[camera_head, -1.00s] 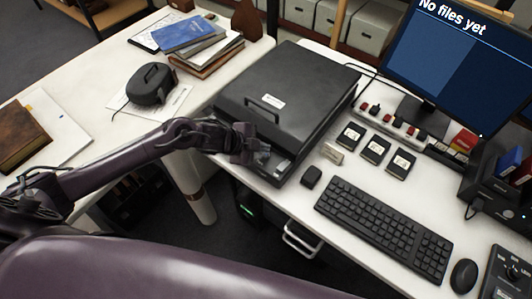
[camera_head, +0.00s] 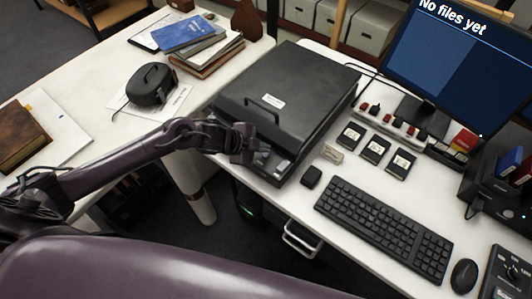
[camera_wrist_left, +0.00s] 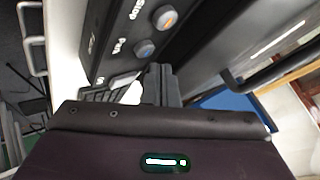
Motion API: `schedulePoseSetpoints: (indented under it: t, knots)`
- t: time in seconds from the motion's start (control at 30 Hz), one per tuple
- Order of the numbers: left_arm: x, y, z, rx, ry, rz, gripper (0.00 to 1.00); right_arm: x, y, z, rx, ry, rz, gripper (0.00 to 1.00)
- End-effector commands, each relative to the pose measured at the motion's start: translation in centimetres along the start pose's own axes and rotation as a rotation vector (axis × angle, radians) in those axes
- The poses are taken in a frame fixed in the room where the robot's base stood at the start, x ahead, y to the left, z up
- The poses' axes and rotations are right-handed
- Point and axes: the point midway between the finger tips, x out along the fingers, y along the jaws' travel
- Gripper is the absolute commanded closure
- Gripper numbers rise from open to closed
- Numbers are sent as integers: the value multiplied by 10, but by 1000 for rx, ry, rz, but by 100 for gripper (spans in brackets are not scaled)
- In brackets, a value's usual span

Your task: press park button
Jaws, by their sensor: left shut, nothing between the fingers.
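The black flatbed scanner (camera_head: 310,90) stands on the white desk with its lid closed. My left gripper (camera_head: 257,153) is at the scanner's front left edge, shut and empty. In the wrist view its fingertips (camera_wrist_left: 160,70) are close to the bluish button; I cannot tell whether they touch it. My right gripper is not in view.
A keyboard (camera_head: 385,228), a mouse (camera_head: 464,275) and a small black block (camera_head: 311,177) lie right of the scanner. Several black cartridges (camera_head: 375,150) lie behind the keyboard. The monitor (camera_head: 465,60) reads "No files yet". Books (camera_head: 200,45) lie on the left desk.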

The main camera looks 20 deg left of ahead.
Motion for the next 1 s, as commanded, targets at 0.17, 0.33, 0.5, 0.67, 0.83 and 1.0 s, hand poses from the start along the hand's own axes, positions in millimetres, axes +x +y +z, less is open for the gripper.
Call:
schedulePoseSetpoints:
  t: [0.17, 0.33, 0.5, 0.67, 0.83, 1.0]
  knots:
    - [5, 4, 3, -1, 0, 0, 100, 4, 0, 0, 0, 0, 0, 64]
    - [5, 4, 4, -1, 1, 0, 100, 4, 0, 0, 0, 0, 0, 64]
    - [5, 4, 4, 0, 0, 0, 100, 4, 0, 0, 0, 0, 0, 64]
    - [6, 5, 4, -1, 0, 0, 100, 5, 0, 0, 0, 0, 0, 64]
    - [8, 6, 5, -1, 0, 0, 100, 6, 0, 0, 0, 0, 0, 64]
    - [9, 7, 6, -1, 0, 0, 100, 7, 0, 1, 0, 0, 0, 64]
